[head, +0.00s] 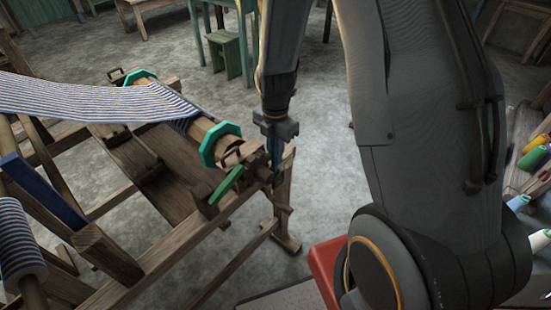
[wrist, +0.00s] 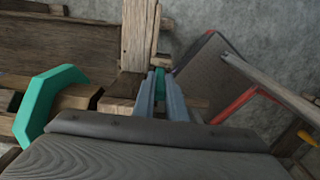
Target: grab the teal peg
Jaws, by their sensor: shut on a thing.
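The teal peg (wrist: 159,80) shows as a narrow strip between my two fingers in the wrist view. My gripper (wrist: 160,98) is shut on it, beside the end of the loom's wooden frame. In the head view my gripper (head: 275,152) points down at the near end of the cloth beam, by the frame post.
A teal octagonal flange (head: 220,144) sits on the beam to the left and also shows in the wrist view (wrist: 40,100). A green lever (head: 227,185) leans by the frame rail. Striped cloth (head: 90,101) stretches left. Open grey floor (head: 335,175) lies right of the loom.

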